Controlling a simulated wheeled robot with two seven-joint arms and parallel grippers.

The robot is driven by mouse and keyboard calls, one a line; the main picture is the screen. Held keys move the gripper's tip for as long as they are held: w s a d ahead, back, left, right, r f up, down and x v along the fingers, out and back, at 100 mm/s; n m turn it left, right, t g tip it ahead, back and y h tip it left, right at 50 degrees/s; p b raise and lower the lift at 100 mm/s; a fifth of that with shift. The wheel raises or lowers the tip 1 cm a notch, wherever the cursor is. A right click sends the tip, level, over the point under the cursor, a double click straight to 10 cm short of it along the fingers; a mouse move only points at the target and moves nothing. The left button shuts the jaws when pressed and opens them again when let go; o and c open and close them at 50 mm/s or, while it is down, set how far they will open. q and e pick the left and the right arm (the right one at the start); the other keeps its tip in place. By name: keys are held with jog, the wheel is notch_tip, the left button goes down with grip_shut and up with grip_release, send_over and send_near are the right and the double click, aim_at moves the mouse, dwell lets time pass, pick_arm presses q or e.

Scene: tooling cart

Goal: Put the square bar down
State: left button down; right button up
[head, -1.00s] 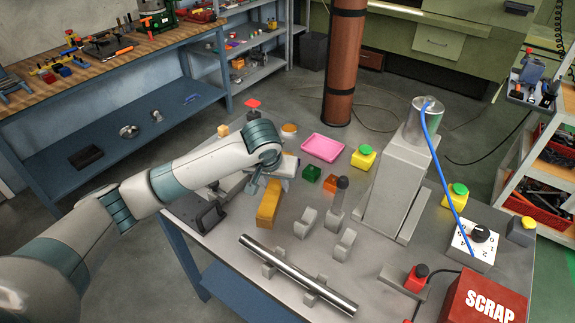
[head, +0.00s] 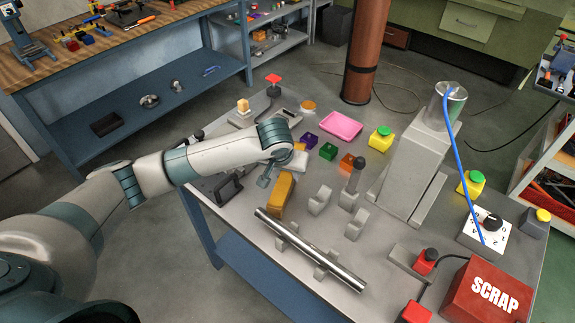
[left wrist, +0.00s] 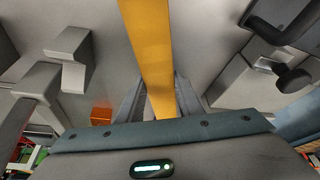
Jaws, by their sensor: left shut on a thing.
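The square bar is a long yellow-orange bar (head: 281,196) on the left part of the grey table, left of the grey V-shaped blocks. My left gripper (left wrist: 160,97) is shut on it; in the left wrist view the bar (left wrist: 147,45) runs between the two fingers. My right gripper is not in view.
A steel round rod (head: 310,250) lies across two supports in front of the bar. Green (head: 328,151) and purple (head: 309,140) blocks and a pink tray (head: 341,126) are behind.

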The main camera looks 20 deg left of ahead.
pick_arm(q)
jog(key=shift+w+f, duration=0.1)
jog(key=shift+f, duration=0.1)
jog(key=shift+f, duration=0.1)
jog(key=c, duration=1.3)
grip_release()
jog(key=shift+f, duration=0.15)
jog(key=shift+o, duration=0.2)
jog(key=shift+s, duration=0.2)
jog(key=b+v, duration=0.1)
jog(key=v, duration=0.9)
jog(key=shift+r+b, duration=0.3)
jog(key=shift+b, duration=0.1)
jog(key=shift+v, duration=0.85)
jog(key=shift+o, duration=0.5)
